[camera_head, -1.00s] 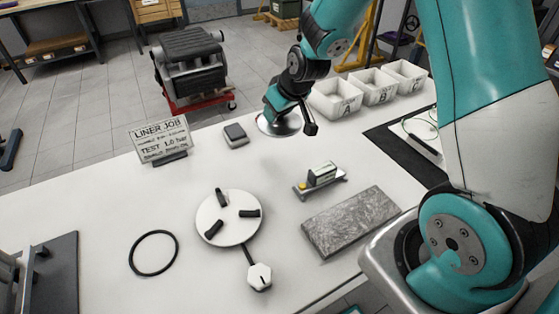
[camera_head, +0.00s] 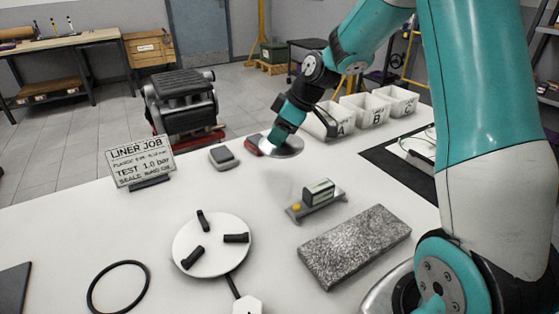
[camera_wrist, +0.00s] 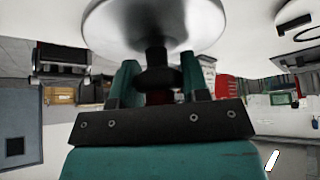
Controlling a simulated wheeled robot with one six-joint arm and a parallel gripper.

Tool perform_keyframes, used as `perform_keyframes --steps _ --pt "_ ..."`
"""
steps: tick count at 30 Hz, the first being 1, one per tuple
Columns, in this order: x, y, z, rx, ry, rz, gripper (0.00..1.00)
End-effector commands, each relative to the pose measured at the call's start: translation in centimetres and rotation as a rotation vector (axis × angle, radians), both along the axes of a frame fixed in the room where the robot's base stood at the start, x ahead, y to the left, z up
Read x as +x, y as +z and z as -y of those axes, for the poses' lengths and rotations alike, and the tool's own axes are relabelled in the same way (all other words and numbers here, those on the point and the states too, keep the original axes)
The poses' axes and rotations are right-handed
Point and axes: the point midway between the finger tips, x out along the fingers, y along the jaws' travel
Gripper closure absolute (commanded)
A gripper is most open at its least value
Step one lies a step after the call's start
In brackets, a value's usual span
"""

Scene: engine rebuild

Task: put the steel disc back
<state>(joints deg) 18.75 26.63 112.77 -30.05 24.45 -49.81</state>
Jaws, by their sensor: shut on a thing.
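The steel disc (camera_head: 281,147) is held out in the air above the far part of the white table, in front of bin A. It also shows in the wrist view (camera_wrist: 155,22), where a dark stem joins it to my gripper. My gripper (camera_head: 283,137) is shut on that stem; its two teal fingers (camera_wrist: 157,80) stand on either side of it. A round white plate (camera_head: 213,259) with three black blocks and a handle-like arm lies on the near part of the table. It is empty of any disc.
A grey stone slab (camera_head: 355,246), a small gauge on a metal plate (camera_head: 316,200), a black ring (camera_head: 118,288), a grey box (camera_head: 223,157) and a job sign (camera_head: 140,163) lie on the table. White bins (camera_head: 365,109) stand at the back right. An engine (camera_head: 181,104) stands beyond.

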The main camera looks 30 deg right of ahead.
Motion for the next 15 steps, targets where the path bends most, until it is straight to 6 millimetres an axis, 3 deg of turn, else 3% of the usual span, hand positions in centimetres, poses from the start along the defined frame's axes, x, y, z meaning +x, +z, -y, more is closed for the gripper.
perform_keyframes --steps 3,11,15 --pt "0.0 -2.2 0.0 0.0 0.0 -0.002 0.97" --pt "0.0 -4.2 0.0 0.001 0.0 -0.001 0.97" --pt "0.0 -6.5 0.0 0.001 -0.001 -0.003 0.97"
